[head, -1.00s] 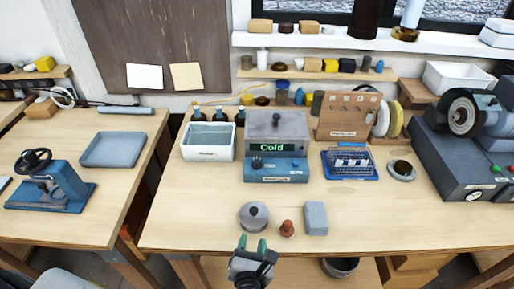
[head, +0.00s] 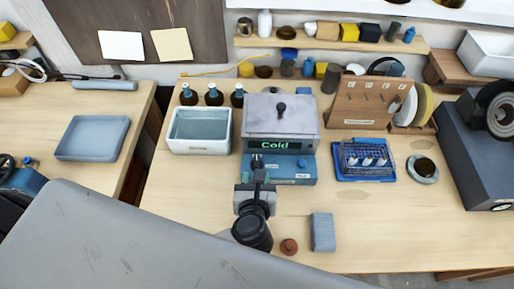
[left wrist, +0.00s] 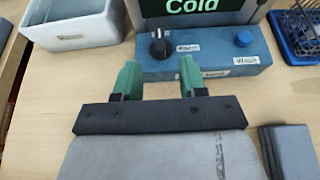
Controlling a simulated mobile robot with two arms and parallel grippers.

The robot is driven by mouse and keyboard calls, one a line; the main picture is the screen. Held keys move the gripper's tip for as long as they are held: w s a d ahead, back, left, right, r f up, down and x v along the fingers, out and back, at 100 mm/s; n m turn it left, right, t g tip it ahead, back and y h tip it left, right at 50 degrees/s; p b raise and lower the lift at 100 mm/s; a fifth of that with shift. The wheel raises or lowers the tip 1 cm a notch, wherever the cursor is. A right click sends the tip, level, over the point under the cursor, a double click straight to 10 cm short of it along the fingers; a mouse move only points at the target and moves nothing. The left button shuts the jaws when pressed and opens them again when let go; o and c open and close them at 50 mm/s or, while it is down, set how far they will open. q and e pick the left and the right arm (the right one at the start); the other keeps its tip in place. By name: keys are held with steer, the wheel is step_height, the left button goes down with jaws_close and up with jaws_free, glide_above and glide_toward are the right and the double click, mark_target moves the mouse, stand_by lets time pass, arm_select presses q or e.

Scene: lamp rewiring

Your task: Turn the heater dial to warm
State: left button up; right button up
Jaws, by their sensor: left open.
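The heater (head: 282,132) is a grey lidded box on a blue base, and its green display reads Cold. Its black dial (left wrist: 158,44) sits on the left of the blue base with a white pointer mark near its top. Small labels on the base are hard to read; a blue button (left wrist: 243,39) is at the right. My left gripper (left wrist: 160,78) is open and empty, its green fingers just in front of the base, with the dial ahead in line with the gap. My right gripper is not seen.
A white bin (head: 200,133) stands left of the heater and a blue tray with a wire rack (head: 365,160) right of it. A grey block (head: 322,232) and a brown knob-like piece (head: 289,247) lie in front on the table (head: 400,230).

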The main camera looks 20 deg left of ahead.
mark_target(257, 161)
arm_select(q)
steer(key=p+x, duration=0.2)
steer(key=x, duration=0.5)
steer(key=shift+w+a, duration=0.2)
steer(key=shift+w, duration=0.05)
steer(key=shift+w+a+f, duration=0.15)
steer(key=shift+w+f, duration=0.15)
steer(key=shift+w, duration=0.35)
steer(key=shift+f, duration=0.1)
steer(key=shift+c, duration=0.9)
jaws_close()
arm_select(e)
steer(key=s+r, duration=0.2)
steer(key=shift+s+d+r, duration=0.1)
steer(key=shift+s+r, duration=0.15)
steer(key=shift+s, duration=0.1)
